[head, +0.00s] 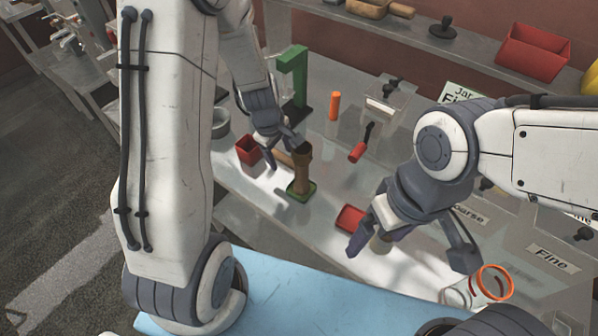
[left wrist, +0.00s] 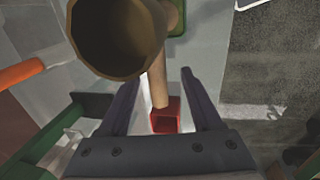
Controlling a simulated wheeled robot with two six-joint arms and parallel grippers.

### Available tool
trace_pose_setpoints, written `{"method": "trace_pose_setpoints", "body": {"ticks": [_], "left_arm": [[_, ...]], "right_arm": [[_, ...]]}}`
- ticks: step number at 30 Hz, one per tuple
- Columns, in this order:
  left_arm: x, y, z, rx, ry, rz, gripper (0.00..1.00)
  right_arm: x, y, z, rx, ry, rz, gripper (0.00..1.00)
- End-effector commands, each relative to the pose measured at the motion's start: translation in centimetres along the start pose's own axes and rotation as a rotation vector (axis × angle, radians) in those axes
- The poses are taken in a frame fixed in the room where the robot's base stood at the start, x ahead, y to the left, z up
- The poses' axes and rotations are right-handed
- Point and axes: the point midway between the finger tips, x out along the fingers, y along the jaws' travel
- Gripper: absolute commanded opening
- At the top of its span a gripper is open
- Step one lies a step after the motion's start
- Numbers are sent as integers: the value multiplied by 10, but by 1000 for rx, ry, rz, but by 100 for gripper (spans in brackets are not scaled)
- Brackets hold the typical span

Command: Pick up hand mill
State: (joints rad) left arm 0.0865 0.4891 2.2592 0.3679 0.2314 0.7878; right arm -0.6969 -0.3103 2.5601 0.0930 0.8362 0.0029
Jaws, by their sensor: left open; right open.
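The brown hand mill (head: 303,172) stands upright on a small green base (head: 301,192) on the grey table. In the left wrist view its dark open mouth (left wrist: 115,38) is close and large at the top, and a brown bar (left wrist: 158,85) shows between the fingers. My left gripper (head: 281,143) is open beside the mill's upper part; its fingers (left wrist: 162,100) are apart, and I cannot tell whether they touch it. My right gripper (head: 412,252) is open and empty-looking at the right, over the table's near part.
A red box (head: 248,150) stands left of the mill, and a green stand (head: 294,75) rises behind it.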

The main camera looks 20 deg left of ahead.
Motion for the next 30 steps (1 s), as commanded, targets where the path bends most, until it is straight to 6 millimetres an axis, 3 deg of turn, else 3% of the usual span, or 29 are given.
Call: {"method": "trace_pose_setpoints", "body": {"ticks": [5,12,22,23,27,28,30], "left_arm": [[14,1,1,2,0,-1,66],[52,5,4,4,0,0,66],[58,6,4,5,1,1,66],[58,6,4,5,1,1,62],[58,6,4,5,1,1,8],[58,6,4,5,1,1,0],[58,6,4,4,1,1,0]], "right_arm": [[2,0,0,0,0,0,90],[14,1,1,-1,0,0,90],[15,1,1,-1,0,0,90],[15,1,1,-1,0,0,90],[15,1,1,-1,0,0,90],[15,1,1,-1,0,0,90],[15,1,1,-1,0,0,90]]}}
